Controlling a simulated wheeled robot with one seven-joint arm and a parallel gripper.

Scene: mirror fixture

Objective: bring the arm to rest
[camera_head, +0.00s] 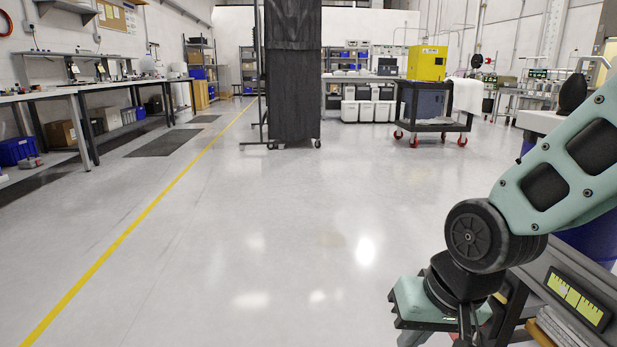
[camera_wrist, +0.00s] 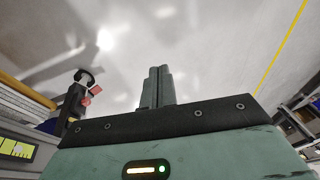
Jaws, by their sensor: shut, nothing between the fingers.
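My gripper (camera_head: 466,328) hangs below my arm at the lower right of the head view, over the floor beside a grey bench unit. In the wrist view its two fingers (camera_wrist: 157,75) stand side by side against each other, shut with nothing between them. The lower part of the gripper is cut off by the bottom edge of the head view. My arm comes in from the right edge and bends down to the gripper.
A grey unit with a yellow-green panel (camera_head: 578,298) stands close to the right of my gripper. A dark upright part with red tags (camera_wrist: 76,102) is left in the wrist view. A black cart (camera_head: 432,124) and dark screen (camera_head: 293,80) stand far off. The middle floor is clear.

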